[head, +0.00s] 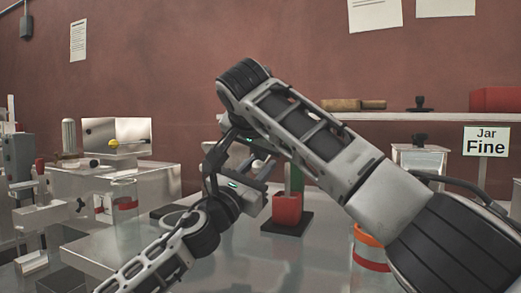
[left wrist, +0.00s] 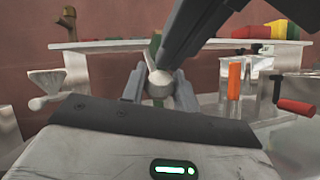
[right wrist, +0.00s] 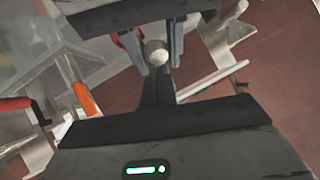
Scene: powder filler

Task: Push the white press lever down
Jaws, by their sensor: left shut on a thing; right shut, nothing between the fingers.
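The white press lever (left wrist: 149,55) ends in a round white knob (left wrist: 158,86). In the left wrist view my left gripper (left wrist: 160,94) is shut with one finger on each side of the knob. The right wrist view shows the same knob (right wrist: 156,52) just beyond the tips of my right gripper (right wrist: 157,82), which is shut and empty. I cannot tell whether those tips touch the knob. In the head view the green press body (head: 297,178) stands behind a red cup (head: 287,209) on a black base (head: 288,228). My arms hide most of the lever there.
An orange-rimmed container (head: 369,238) stands right of the press, partly behind my right arm. A shelf (head: 440,117) and a "Jar Fine" sign (head: 486,141) are behind. Bare tabletop lies around the press base.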

